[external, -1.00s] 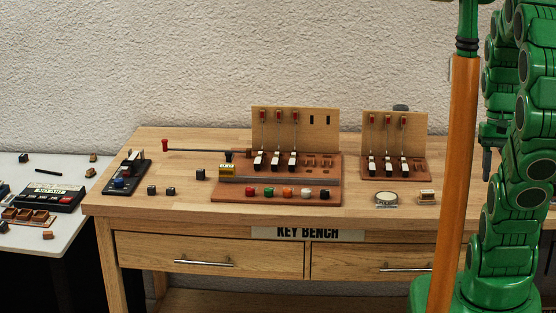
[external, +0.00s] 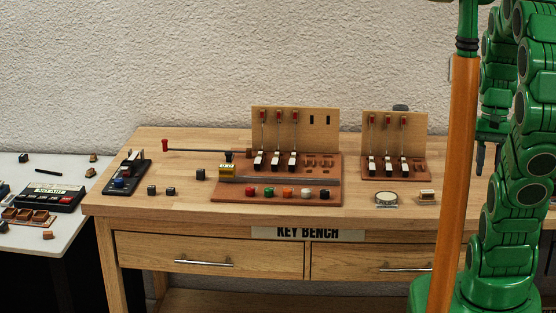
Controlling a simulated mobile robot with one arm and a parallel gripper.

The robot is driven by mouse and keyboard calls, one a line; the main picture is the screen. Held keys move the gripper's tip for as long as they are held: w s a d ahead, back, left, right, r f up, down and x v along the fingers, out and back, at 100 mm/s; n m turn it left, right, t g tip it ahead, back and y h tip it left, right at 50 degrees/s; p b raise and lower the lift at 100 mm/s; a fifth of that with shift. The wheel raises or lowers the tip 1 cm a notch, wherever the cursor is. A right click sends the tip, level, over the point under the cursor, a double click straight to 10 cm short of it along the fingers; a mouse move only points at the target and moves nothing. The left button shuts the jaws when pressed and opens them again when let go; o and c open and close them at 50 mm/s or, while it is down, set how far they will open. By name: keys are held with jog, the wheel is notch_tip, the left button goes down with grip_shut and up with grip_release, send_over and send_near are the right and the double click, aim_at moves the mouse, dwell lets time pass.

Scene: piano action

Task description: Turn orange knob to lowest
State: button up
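My gripper (external: 488,160) hangs at the right, behind the orange post and beside my green arm, far to the right of the knob and touching nothing visible. Its two dark fingers look apart, with nothing between them.
A slider rail (external: 290,180) and upright hammer panel (external: 326,140) stand behind.

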jog(key=w+a+m+t, duration=0.1)
jog(key=w+a+m, duration=0.1)
jog(key=w+a, duration=1)
jog(key=w+a+m, duration=0.2)
jog(key=w+a, duration=0.6)
jog(key=w, duration=0.7)
send_near(287, 189)
jog(key=shift+s+d+f+t, duration=0.2)
jog(key=shift+d+f+t, duration=0.1)
jog(key=shift+t, duration=0.1)
jog(key=shift+s+a+f, duration=0.15)
jog(key=shift+a+f, duration=0.1)
jog(key=shift+a, duration=0.2)
jog(key=shift+f, duration=3.8)
